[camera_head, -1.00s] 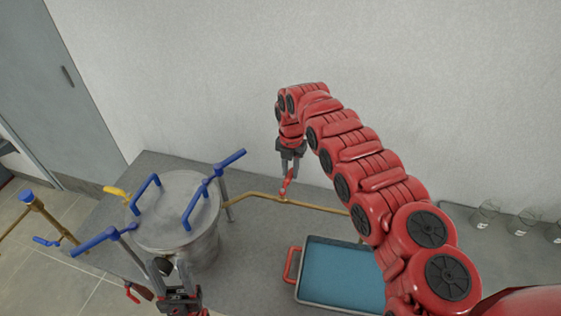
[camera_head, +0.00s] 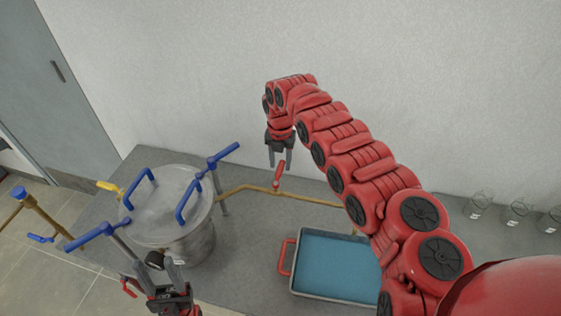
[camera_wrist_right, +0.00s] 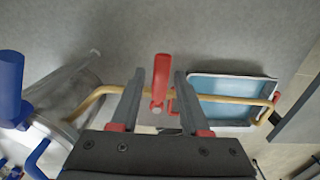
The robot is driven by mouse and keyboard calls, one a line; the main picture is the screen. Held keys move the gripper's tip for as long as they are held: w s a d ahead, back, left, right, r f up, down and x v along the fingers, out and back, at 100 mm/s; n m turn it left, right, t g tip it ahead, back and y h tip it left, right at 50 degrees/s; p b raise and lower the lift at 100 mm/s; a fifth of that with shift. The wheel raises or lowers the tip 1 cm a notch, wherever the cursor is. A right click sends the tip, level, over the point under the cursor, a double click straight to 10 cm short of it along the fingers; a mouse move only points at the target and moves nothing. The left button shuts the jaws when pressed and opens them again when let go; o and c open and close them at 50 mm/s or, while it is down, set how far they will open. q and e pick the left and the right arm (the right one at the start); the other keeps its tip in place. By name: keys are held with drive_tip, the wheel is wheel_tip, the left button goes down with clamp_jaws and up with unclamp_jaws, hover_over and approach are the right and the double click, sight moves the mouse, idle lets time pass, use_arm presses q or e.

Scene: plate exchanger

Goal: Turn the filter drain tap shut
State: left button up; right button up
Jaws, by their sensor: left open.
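A red tap lever (camera_head: 279,176) stands on the brass pipe (camera_head: 240,189) behind the tray; I cannot tell for sure that it is the filter drain tap. My right gripper (camera_head: 279,168) is open just above it. In the right wrist view, the lever (camera_wrist_right: 160,82) lies between the two fingers (camera_wrist_right: 154,95), with a gap on each side. Another red handle (camera_head: 132,287) sits low at the front left of the steel vessel (camera_head: 165,222). My left gripper (camera_head: 165,262) is open and empty in front of the vessel.
Blue handles (camera_head: 90,236) and a yellow handle (camera_head: 108,187) surround the vessel. A tray with a blue inside and a red grip (camera_head: 283,257) stands right of it. Glasses (camera_head: 517,213) stand at the far right. The wall is close behind the pipe.

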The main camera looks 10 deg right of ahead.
drive_tip(key=shift+o, duration=0.4)
drive_tip(key=shift+r, duration=0.2)
wheel_tip(320, 180, up, 12)
drive_tip(key=f+b, duration=0.1)
drive_tip(key=b, duration=0.3)
wheel_tip(320, 180, up, 5)
drive_tip(key=p, duration=0.1)
hover_over(280, 165)
drive_tip(key=shift+r, duration=0.5)
